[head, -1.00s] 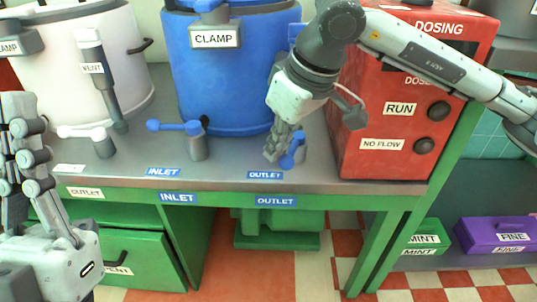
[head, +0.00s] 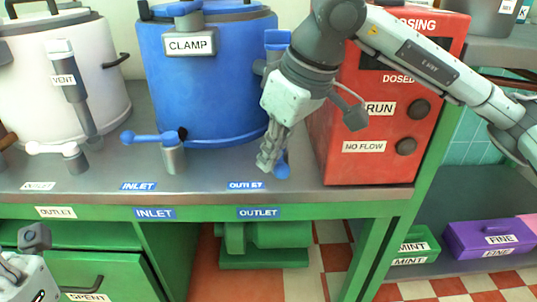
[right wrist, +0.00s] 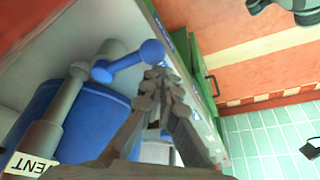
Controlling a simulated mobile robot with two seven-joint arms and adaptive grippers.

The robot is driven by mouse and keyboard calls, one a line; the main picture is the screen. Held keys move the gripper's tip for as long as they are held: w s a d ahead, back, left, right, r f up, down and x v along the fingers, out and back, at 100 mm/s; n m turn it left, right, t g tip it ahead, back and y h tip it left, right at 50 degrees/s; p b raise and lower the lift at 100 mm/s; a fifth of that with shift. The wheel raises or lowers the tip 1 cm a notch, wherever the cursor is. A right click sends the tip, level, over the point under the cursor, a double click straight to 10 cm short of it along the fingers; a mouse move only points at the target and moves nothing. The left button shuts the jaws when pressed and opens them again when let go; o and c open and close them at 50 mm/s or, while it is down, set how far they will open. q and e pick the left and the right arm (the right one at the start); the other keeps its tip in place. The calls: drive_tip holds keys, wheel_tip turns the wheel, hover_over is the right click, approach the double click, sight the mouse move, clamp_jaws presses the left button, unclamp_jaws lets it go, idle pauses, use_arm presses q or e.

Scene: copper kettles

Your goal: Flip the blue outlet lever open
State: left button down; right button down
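The blue outlet lever (head: 282,163) stands at the right front of the blue kettle (head: 205,85), behind the blue OUTLET label (head: 246,185). Its post is mostly hidden by my right gripper (head: 266,163). That gripper points down, its fingers together, just left of the lever's blue end. I cannot tell whether they touch it. In the right wrist view my right fingers (right wrist: 158,82) come together at the tips with nothing seen between them.
The blue inlet lever (head: 150,138) stands left of the outlet. The red dosing box (head: 372,165) is close on the right of my right gripper. A white kettle (head: 50,95) stands at the left. The bench front edge (head: 200,198) is clear.

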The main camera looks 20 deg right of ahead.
drive_tip(key=shift+s+d+f, duration=0.15)
drive_tip(key=shift+s, duration=0.05)
drive_tip(key=v, duration=1.2)
drive_tip(key=shift+w, duration=0.2)
